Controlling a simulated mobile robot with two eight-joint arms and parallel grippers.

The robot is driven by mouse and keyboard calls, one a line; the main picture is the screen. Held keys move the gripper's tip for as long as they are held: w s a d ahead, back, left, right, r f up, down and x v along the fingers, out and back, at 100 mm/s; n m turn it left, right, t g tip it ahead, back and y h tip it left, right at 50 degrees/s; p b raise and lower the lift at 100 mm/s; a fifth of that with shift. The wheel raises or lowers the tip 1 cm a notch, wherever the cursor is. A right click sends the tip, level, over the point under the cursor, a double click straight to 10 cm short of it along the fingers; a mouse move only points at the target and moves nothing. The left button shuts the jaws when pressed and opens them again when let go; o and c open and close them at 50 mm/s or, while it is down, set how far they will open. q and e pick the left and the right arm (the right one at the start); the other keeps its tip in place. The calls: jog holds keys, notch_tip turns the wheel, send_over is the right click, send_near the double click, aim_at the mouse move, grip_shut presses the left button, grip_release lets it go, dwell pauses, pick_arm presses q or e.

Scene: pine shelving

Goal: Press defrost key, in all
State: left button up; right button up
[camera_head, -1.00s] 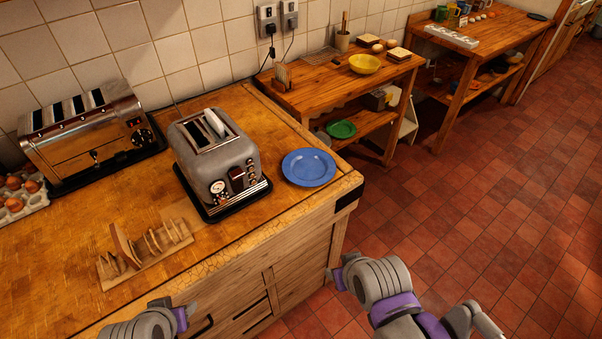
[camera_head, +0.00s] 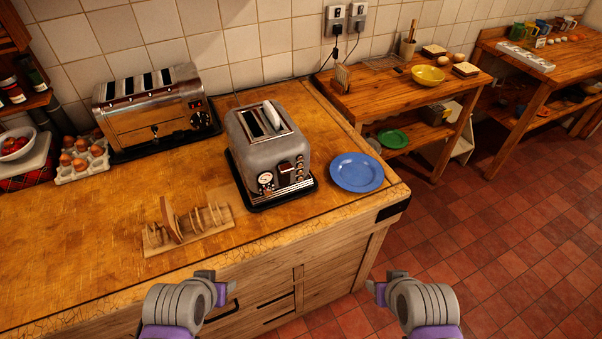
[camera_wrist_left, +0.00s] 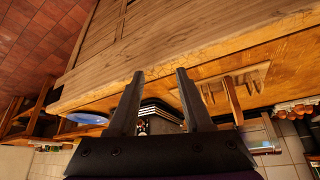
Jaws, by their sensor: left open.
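A grey two-slot toaster (camera_head: 262,152) stands on a black base on the wooden counter. Its front has a round dial (camera_head: 266,182), a dark lever area and a column of small buttons (camera_head: 300,168) at the right; their labels are too small to read. Something white shows in one slot. A chrome toaster (camera_head: 155,112) with several slots stands behind to the left. My left gripper (camera_head: 220,283) is open and empty in front of the counter edge; its fingers (camera_wrist_left: 155,100) frame part of the toaster in the left wrist view. My right gripper (camera_head: 381,282) looks open and empty, further right.
A wooden toast rack (camera_head: 188,226) stands near the counter's front edge, left of the grey toaster. A blue plate (camera_head: 356,173) lies just right of it. An egg tray (camera_head: 82,160) sits at the left. The counter front between toaster and edge is clear.

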pick_arm(q)
grip_shut()
dwell(1.5)
